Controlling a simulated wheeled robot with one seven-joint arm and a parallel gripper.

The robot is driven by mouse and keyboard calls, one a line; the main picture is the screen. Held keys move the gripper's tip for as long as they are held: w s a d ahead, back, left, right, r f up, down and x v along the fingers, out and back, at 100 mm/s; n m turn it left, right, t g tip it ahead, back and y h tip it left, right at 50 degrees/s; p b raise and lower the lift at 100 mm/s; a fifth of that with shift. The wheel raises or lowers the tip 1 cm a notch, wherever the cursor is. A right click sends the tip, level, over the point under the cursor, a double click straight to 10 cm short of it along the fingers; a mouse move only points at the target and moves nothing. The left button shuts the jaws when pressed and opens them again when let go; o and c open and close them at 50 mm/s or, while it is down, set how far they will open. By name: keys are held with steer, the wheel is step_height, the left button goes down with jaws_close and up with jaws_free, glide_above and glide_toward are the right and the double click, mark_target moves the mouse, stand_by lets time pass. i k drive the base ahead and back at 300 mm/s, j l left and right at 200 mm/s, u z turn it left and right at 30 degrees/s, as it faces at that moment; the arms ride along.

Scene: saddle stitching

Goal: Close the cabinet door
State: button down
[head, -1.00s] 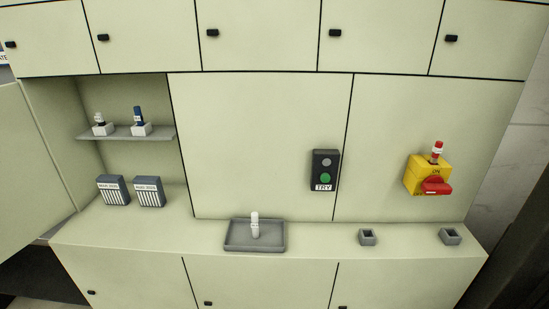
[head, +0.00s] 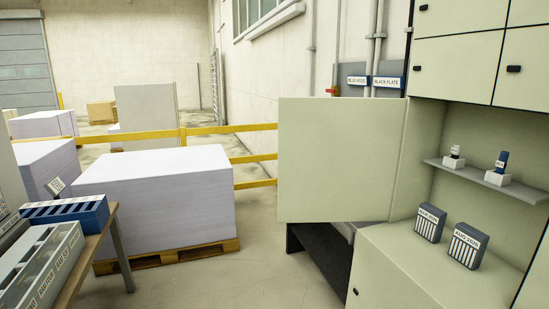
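The cabinet door (head: 338,160) is a pale green panel in the middle of the head view. It stands wide open, swung out to the left of the cabinet opening. The open cabinet bay (head: 470,128) is at the right. Inside it, a grey shelf (head: 478,180) holds two small items on white blocks, and two dark labelled boxes (head: 468,245) stand on the counter below. No handle shows on the visible face of the door. My gripper is not in view.
A table (head: 95,235) with blue and grey label trays stands at the lower left. Behind it is a pallet of stacked white sheets (head: 165,195), with a yellow rail (head: 225,130) beyond. Bare floor (head: 275,270) lies between the pallet and the cabinet.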

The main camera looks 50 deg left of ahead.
mark_target(338, 157)
steer(key=i+j+u, duration=0.15)
steer(key=u, duration=0.2)
steer(key=i+j+u, duration=0.2)
steer(key=u, duration=0.2)
